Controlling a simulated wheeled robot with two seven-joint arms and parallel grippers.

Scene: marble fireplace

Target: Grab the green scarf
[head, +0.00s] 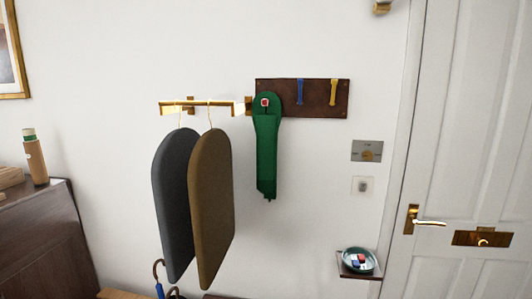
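The green scarf (267,150) hangs on the white wall near the middle of the head view. Its top loops over a peg with a red end (265,102) at the left end of a dark brown hook board (315,112). Its body hangs straight down, with an uneven lower end. Neither of my grippers shows in the head view.
Left of the scarf, a grey garment (172,205) and a brown garment (212,208) hang from a brass rail (190,107). A small shelf (345,272) holds a bowl at lower right. A white door (475,130) stands right; a dark cabinet (40,240) stands left.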

